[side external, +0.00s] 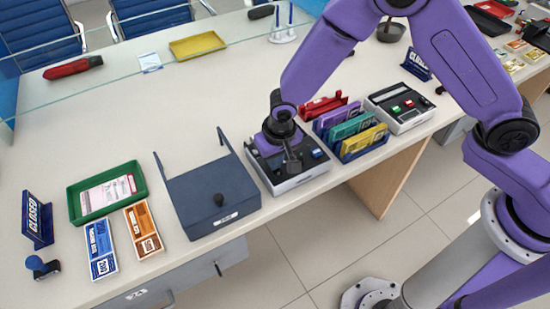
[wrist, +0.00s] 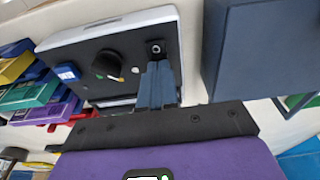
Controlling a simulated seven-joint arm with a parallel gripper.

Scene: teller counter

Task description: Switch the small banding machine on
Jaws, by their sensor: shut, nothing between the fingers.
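A small machine (side external: 306,176) with a black top and pale body stands at the counter's front edge, under my gripper; I take it for the banding machine.
A dark blue box (side external: 212,193) stands close left of the machine. A blue rack with coloured packets (side external: 350,130) stands close right, then another machine (side external: 403,108) with red and green buttons. Counter space behind the machine is mostly clear.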

